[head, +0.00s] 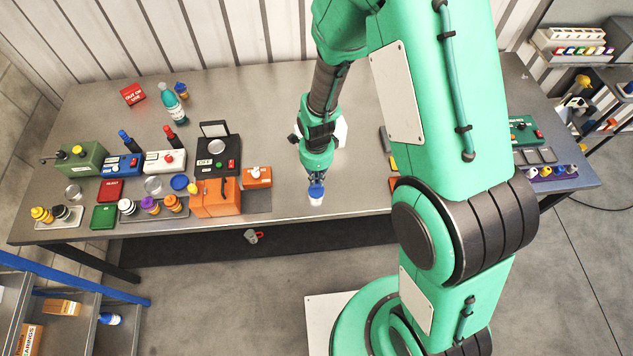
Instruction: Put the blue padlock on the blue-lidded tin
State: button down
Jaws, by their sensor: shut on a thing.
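My gripper (316,182) is above the front part of the table, pointing down. It is shut on a small blue and white thing (316,190), blue at the top and pale below. I cannot tell from this view whether this is the blue padlock, or whether it touches the table. A round blue lid (179,182), seemingly that of the blue-lidded tin, shows at the left among other tins, well to the left of my gripper. The sides of that tin are mostly hidden from above.
An orange box (215,198) and a black device (218,150) stand between my gripper and the blue lid. A red tin (110,190) and a green tin (104,216) are farther left. A white thing (341,131) is partly hidden behind my arm. The table (355,195) is bare around my gripper.

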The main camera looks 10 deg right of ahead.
aim_at(317, 182)
jog(key=shift+f, duration=1.65)
jog(key=shift+f, duration=0.15)
jog(key=c, duration=1.8)
grip_release()
jog(key=shift+r+p, duration=0.25)
jog(key=shift+p, duration=0.05)
jog(key=shift+r+b, duration=0.65)
jog(key=shift+r, duration=5.25)
jog(key=shift+r, duration=0.1)
